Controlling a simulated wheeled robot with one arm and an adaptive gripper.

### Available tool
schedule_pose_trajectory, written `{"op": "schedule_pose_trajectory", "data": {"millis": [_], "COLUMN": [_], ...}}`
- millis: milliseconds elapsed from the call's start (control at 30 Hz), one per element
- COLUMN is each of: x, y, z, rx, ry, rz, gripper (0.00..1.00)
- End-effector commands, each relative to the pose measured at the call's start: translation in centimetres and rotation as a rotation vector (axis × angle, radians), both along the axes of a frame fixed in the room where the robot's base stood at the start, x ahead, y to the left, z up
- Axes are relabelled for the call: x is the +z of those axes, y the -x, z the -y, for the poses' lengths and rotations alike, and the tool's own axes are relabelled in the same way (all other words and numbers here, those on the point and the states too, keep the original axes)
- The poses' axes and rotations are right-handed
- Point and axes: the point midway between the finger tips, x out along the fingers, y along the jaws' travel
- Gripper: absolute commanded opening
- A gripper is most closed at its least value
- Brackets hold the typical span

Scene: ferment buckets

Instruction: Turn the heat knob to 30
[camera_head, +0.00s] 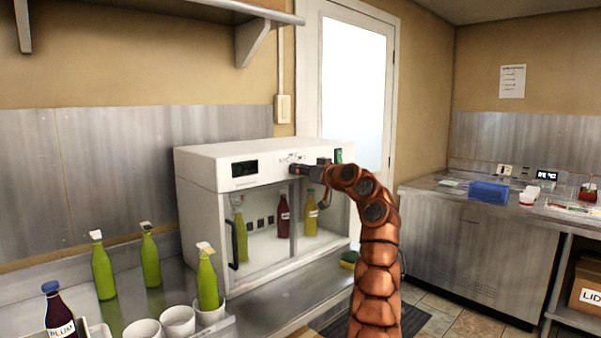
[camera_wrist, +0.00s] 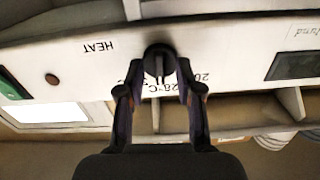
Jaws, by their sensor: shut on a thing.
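The heat knob (camera_wrist: 160,60) is a dark round dial on the white front panel of the cabinet. The wrist view is upside down; it shows the word HEAT beside the knob and "28°C" just under it in the picture. A light pointer mark on the knob faces toward the 28°C label. Other scale numbers are partly hidden by the fingers. My gripper (camera_wrist: 158,78) has one finger on each side of the knob and is shut on it. In the head view my gripper (camera_head: 299,169) is at the panel and hides the knob.
The white cabinet (camera_head: 210,165) has a dark display (camera_head: 245,168) and bottles behind its glass front. Green bottles (camera_head: 103,268) and white cups (camera_head: 178,320) stand on the steel counter at left. A green switch (camera_wrist: 12,84) is on the panel.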

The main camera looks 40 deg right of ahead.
Motion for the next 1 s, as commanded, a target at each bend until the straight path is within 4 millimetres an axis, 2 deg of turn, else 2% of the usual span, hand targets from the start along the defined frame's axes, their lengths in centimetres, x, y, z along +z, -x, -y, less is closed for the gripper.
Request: {"op": "schedule_pose_trajectory", "data": {"millis": [600, 1000], "x": [0.12, 0.15], "y": [-0.15, -0.14], "z": [-0.10, 0.02], "rx": [0.003, 0.003], "ry": [-0.448, -0.659], "rz": [0.011, 0.014], "gripper": [0.01, 0.01]}}
